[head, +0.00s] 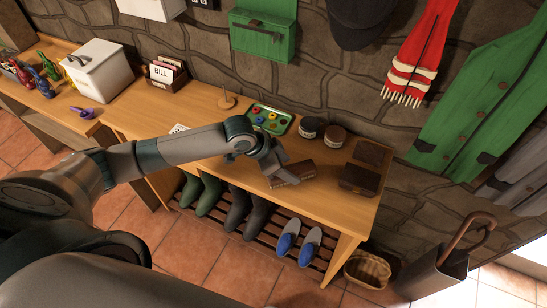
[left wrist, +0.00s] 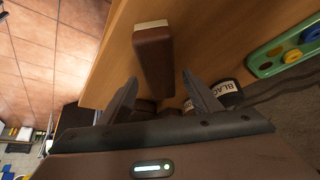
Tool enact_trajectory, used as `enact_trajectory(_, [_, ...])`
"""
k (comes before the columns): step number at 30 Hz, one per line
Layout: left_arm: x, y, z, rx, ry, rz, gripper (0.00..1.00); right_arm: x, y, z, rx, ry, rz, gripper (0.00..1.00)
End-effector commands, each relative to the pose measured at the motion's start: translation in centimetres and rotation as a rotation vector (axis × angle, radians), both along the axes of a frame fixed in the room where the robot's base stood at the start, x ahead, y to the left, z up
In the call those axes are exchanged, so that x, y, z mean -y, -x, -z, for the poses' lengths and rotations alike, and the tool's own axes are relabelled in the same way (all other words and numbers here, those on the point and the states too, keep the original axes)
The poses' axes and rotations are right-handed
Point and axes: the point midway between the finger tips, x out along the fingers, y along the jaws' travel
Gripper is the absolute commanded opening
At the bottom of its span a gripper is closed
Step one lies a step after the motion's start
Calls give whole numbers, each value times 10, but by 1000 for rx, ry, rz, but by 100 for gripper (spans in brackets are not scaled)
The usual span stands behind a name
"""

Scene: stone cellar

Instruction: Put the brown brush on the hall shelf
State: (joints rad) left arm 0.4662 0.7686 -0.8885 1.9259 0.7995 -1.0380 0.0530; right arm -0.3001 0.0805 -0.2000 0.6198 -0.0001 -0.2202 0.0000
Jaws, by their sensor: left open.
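The brown brush (head: 293,174) lies on the wooden bench top (head: 225,170), near its front edge. It also shows in the left wrist view (left wrist: 153,62) as a long brown block with a pale end. My left gripper (head: 279,172) is at the brush, reaching from the left. In the left wrist view its two fingers (left wrist: 160,78) are apart, with the near end of the brush in line with the gap between them. I see no grip on it. Which surface is the hall shelf I cannot tell. My right gripper is not in view.
Two round tins (head: 322,132), a green tray (head: 270,119) and a dark brown box (head: 360,179) stand around the brush. Boots (head: 238,207) and blue shoes (head: 298,243) sit on the slatted rack below. A wicker basket (head: 367,269) stands on the floor at right.

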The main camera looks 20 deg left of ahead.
Motion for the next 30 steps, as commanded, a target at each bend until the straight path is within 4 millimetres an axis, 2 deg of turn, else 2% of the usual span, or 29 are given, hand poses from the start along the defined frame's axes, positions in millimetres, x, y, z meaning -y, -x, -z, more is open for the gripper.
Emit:
enact_trajectory(9, [-23, 21, -46, 3, 0, 1, 57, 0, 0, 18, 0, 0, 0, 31])
enact_trajectory(15, [-33, 30, -69, 3, 0, 0, 57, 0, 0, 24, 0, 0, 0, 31])
enact_trajectory(21, [-37, 35, -78, 0, 0, 1, 57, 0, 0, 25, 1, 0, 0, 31])
enact_trajectory(30, [-37, 35, -79, 0, 0, 0, 57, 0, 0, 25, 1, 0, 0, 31])
